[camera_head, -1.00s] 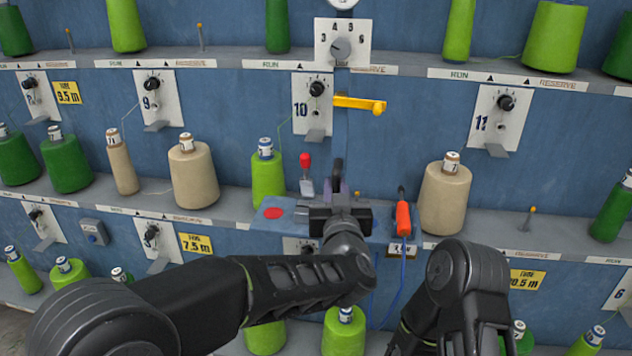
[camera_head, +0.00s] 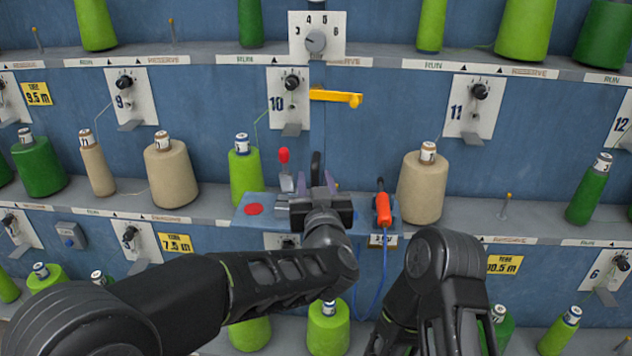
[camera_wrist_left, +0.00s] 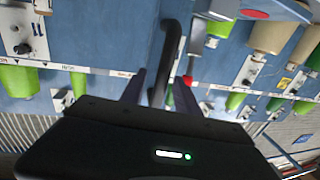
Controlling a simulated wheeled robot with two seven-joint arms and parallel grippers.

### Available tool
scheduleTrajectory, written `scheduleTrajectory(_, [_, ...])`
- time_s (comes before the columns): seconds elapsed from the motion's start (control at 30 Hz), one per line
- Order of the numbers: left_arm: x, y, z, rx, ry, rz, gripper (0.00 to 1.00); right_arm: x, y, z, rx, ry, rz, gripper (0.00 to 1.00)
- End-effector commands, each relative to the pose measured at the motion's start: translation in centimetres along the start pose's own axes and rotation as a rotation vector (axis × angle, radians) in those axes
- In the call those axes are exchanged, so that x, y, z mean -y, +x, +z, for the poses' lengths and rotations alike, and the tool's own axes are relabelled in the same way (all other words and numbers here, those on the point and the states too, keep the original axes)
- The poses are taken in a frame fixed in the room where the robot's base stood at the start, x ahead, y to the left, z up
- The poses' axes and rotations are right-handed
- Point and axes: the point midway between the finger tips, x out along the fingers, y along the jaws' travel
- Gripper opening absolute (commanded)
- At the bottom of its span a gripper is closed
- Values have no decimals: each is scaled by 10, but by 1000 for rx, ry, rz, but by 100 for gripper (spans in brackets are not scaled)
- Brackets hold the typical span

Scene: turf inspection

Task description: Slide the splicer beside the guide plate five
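The splicer appears to be the blue box (camera_head: 228,222) on the middle shelf, with a red button, a red-knobbed lever (camera_head: 284,158) and an upright black handle (camera_head: 316,165). The handle also shows in the left wrist view (camera_wrist_left: 172,45). My left gripper (camera_head: 317,184) is at the box, its fingers apart on either side of the handle. In the left wrist view the gripper (camera_wrist_left: 162,92) shows gaps beside the handle. A plate (camera_head: 283,241) below the box is mostly hidden by my left arm; its number is unreadable. My right gripper is out of the frames.
An orange-handled tool (camera_head: 383,208) with a blue cord is at the box's right end. A beige cone (camera_head: 423,190) stands close to its right, a green cone (camera_head: 244,175) at its left. A yellow arm (camera_head: 336,96) sticks out above. Shelf right of the beige cone is fairly clear.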

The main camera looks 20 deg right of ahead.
Motion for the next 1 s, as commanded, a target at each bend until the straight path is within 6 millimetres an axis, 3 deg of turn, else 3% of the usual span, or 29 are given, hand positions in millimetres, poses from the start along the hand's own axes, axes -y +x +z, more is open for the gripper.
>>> scheduleTrajectory(0.53, [-1,-72,1,0,0,3,38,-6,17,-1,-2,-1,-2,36])
scheduleTrajectory(1.0, [2,-74,6,9,2,3,38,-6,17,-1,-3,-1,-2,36])
